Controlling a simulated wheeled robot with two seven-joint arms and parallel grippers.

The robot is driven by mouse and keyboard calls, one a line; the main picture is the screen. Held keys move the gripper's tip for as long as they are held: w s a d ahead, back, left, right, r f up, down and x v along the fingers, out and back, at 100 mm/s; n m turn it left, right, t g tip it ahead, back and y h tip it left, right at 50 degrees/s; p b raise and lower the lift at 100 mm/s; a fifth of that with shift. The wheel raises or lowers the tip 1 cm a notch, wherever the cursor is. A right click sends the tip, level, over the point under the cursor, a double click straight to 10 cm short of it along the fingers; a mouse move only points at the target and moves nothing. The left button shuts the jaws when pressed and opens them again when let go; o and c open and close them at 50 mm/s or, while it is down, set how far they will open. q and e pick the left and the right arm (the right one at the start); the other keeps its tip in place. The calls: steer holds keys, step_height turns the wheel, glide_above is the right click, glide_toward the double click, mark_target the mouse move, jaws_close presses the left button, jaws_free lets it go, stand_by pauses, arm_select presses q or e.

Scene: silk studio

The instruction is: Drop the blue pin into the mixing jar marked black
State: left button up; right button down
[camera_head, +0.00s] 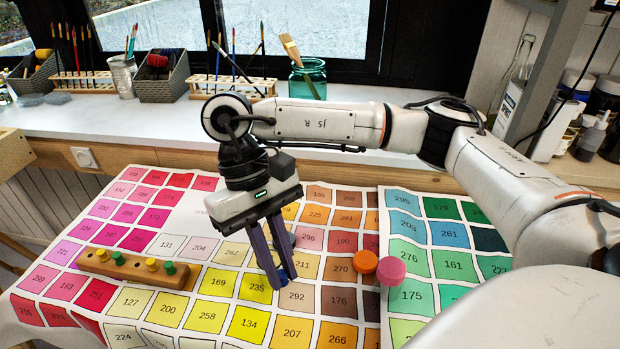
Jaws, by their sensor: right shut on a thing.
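My right gripper (281,280) points down over the colour chart, left of the picture's middle right part. Its jaws are shut on the blue pin (289,271), of which only a small blue part shows between the fingertips. A dark grey-blue round thing (290,240) stands just behind the fingers, partly hidden by them. An orange round-topped piece (365,262) and a pink one (391,271) stand close together to the right. I cannot make out a black mark on any of these. My left gripper is out of view.
A wooden pin block (134,271) with yellow and green pins lies to the left on the colour chart (207,316). Brush racks, a tin and a green glass jar (308,80) stand on the window sill behind. The chart's front area is clear.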

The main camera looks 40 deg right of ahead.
steer(key=shift+d+m+y, duration=0.25)
steer(key=shift+m+y, duration=0.05)
steer(key=shift+m, duration=0.4)
steer(key=w+d+r+m+t+y, duration=0.1)
steer(key=w+r+m+t, duration=0.2)
steer(key=m, duration=1)
steer(key=w+d+r+m+t+y+b, duration=0.1)
steer(key=w+r+m+t, duration=0.2)
steer(key=m, duration=1)
steer(key=shift+w+d+r+t, duration=0.3)
steer(key=shift+w+r+t, duration=0.1)
steer(key=shift+r+t, duration=0.5)
steer(key=shift+f, duration=0.25)
